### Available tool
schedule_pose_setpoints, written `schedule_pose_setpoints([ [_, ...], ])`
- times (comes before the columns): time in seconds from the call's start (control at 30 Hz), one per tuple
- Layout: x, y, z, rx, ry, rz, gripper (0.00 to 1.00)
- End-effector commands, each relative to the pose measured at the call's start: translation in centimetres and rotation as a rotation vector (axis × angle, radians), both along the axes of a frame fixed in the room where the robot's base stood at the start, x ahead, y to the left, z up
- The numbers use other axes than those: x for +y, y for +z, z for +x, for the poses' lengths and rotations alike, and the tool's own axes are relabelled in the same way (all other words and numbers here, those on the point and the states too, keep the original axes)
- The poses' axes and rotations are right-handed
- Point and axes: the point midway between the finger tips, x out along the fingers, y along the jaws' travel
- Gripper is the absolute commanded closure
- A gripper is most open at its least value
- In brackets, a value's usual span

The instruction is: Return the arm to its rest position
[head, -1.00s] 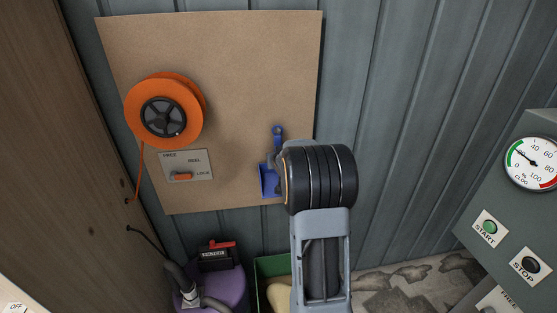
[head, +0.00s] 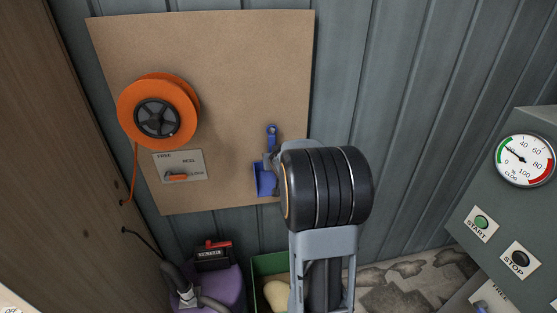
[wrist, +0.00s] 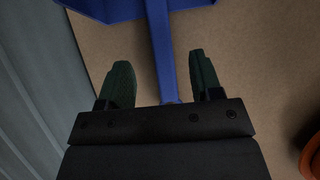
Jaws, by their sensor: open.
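My arm reaches up in the middle of the head view, and its dark wrist joint (head: 328,188) stands in front of the lower right of the brown board (head: 215,70). My gripper (wrist: 160,80) shows in the wrist view with its two dark green fingers apart. A blue dustpan (head: 265,178) hangs on the board just left of my wrist in the head view. In the wrist view, the blue handle (wrist: 162,50) runs between the fingers, with gaps on both sides. Whether the fingers touch the handle is not clear, but they are not closed on it.
An orange reel (head: 158,110) and its lever plate (head: 179,178) are on the board's left. Below are a purple canister (head: 215,290) and a green box (head: 268,265). A console with a gauge (head: 525,160) and start and stop buttons stands at right.

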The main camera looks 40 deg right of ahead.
Motion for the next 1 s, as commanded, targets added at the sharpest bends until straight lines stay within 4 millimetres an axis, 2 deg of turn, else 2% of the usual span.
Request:
schedule_pose_setpoints([
  [0.03, 0.4, 1.0, -0.9, -0.002, -0.001, -0.001, 0.41],
  [0.3, 2.2, 3.2, -4.6, -0.001, -0.001, 0.000, 0.41],
  [0.5, 2.9, 4.0, -6.1, 0.000, -0.001, 0.000, 0.41],
  [0.67, 3.1, 4.2, -6.5, 0.000, -0.001, 0.000, 0.41],
  [0.77, 3.1, 4.1, -6.6, 0.008, 0.003, -0.008, 0.41],
  [0.87, 2.8, 3.1, -7.4, 0.089, -0.008, -0.023, 0.41],
  [0.97, 2.9, 0.5, -10.1, 0.256, -0.050, 0.003, 0.41],
  [1.0, 3.6, 0.0, -11.4, 0.328, -0.061, 0.020, 0.41],
])
